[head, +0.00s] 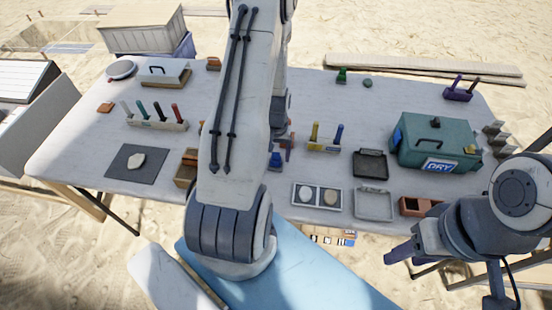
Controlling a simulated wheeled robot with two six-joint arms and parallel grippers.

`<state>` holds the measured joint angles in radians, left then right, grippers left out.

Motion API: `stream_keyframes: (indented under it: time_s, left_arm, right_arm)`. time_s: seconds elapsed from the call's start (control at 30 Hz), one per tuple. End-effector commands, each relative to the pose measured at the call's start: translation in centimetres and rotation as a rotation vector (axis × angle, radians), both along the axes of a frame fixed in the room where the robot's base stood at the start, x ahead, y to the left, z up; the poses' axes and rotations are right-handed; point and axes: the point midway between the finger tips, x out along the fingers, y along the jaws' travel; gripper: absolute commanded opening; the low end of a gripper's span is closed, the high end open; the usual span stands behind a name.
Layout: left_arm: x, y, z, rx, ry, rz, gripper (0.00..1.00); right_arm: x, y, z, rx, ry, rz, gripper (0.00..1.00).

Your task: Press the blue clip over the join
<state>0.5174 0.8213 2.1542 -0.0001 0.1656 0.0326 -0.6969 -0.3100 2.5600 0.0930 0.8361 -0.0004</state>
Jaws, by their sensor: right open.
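My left arm crosses the middle of the head view and covers much of the table behind it. Part of what looks like my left gripper (284,138) shows at the arm's right edge; its jaws are too hidden to read. A small blue piece (276,160) shows just below it, possibly the blue clip; I cannot tell whether they touch. The join cannot be made out. My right gripper (398,254) is open, off the table's front edge at lower right, away from the blue piece.
A white table (85,150) carries a rack of colored-handled tools (158,124), a dark mat (117,174) with a pale stone (136,162), a two-part tray (319,196), a black tray (371,164), a grey tray (374,204) and a green "DRY" box (434,145).

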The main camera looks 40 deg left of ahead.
Motion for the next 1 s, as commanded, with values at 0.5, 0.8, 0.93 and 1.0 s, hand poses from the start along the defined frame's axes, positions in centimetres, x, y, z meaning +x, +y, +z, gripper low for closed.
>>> stream_keyframes:
  time_s: [0.5, 0.8, 0.93, 1.0]
  left_arm:
    - [0.0, 0.0, 0.2, 0.000, 0.000, 0.000, 0.00]
    - [0.1, 0.1, 2.9, 0.003, -0.005, 0.000, 0.00]
    - [-0.2, -1.3, 4.9, 0.002, -0.003, -0.006, 0.00]
    - [-0.7, -2.9, 5.8, 0.002, -0.003, -0.008, 0.00]
  right_arm:
    - [0.0, 0.0, 0.0, 0.000, 0.000, 0.000, 0.47]
    - [0.0, 0.0, -0.4, 0.000, 0.000, 0.000, 0.47]
    - [0.0, 0.0, -0.8, 0.000, 0.000, 0.000, 0.47]
    - [0.0, 0.0, -1.0, 0.000, 0.000, 0.000, 0.47]
